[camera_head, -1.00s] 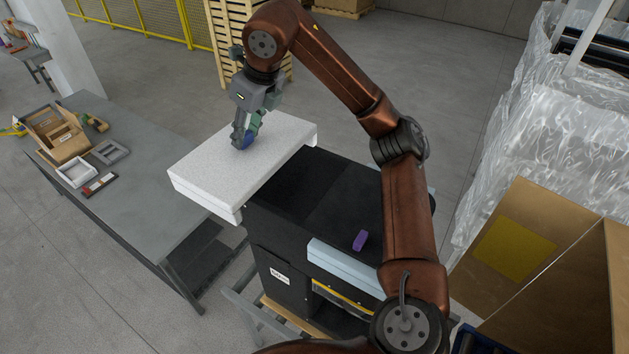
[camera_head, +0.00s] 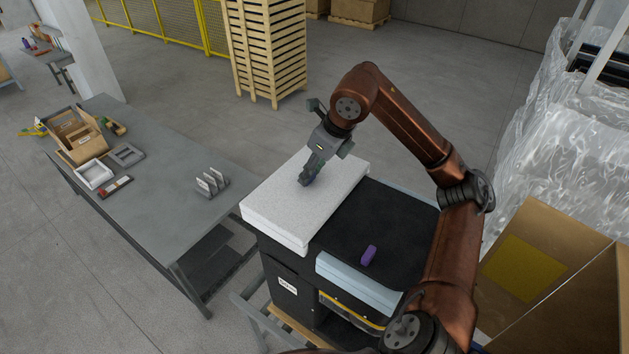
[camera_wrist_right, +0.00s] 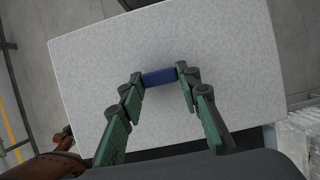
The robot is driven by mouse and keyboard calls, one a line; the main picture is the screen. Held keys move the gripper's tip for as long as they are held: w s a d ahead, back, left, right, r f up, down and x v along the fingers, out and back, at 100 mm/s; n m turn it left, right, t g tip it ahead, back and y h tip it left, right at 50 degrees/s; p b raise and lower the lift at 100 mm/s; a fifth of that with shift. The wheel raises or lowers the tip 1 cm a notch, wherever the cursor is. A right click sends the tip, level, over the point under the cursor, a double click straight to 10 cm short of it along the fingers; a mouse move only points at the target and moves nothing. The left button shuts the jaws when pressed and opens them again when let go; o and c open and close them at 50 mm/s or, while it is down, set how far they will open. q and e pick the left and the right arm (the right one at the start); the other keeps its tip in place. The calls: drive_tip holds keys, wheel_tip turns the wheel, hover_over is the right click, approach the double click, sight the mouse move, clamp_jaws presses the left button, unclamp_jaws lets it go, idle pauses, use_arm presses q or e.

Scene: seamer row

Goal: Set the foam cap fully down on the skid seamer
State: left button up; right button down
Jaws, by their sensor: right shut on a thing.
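The foam cap (camera_head: 290,212) is a thick white speckled slab with a small blue handle (camera_wrist_right: 160,77) on top. My right gripper (camera_head: 307,181) is shut on that handle, one finger at each end in the right wrist view (camera_wrist_right: 162,80). The skid seamer (camera_head: 395,228) is a black box-like machine with a dark flat top. The cap lies over the left part of that top, and its left end reaches beyond the machine's left side. I cannot tell whether its underside touches the top. My left gripper is not in view.
A purple object (camera_head: 369,255) lies on the seamer's dark top, near a pale blue block (camera_head: 357,283) along the front edge. A grey table (camera_head: 165,204) with trays stands at left. Cardboard (camera_head: 520,262) and a plastic-wrapped stack (camera_head: 545,140) stand at right.

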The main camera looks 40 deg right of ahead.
sight(314, 183)
drive_tip(key=shift+s+d+f, duration=0.2)
drive_tip(key=shift+f, duration=0.25)
wheel_tip(314, 183, down, 2)
drive_tip(key=shift+f+p, duration=0.25)
drive_tip(key=shift+p, duration=0.65)
drive_tip(key=shift+f, duration=0.15)
drive_tip(key=shift+f, duration=0.2)
drive_tip(key=c, duration=1.4)
unclamp_jaws()
drive_tip(key=shift+c, duration=0.2)
drive_tip(key=shift+r, duration=0.1)
